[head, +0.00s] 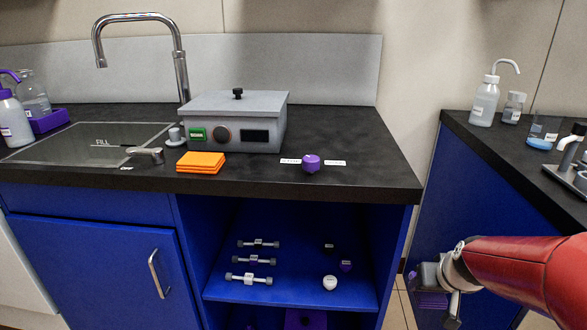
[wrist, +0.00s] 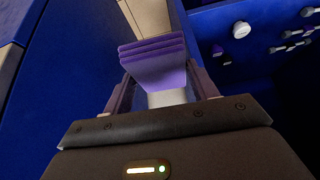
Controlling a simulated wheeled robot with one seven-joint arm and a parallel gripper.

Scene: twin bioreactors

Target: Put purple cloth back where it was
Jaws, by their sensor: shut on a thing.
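The purple cloth (wrist: 155,62) is a folded, layered pad. My gripper (wrist: 160,88) is shut on it, with one finger on each side, in the wrist view. In the head view the purple cloth (head: 432,300) shows at the lower right, held by my gripper (head: 432,278) in front of the blue side of the right-hand counter, below the counter tops. My arm partly hides the gripper there. An orange folded cloth (head: 201,162) lies on the black counter (head: 372,180), in front of the grey box.
The grey lidded box (head: 236,115) stands beside the sink (head: 90,140). A purple knob-like piece (head: 311,163) sits between small labels. An open blue shelf (head: 290,291) below holds several small parts. The right counter (head: 470,125) carries bottles. The main counter's right end is clear.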

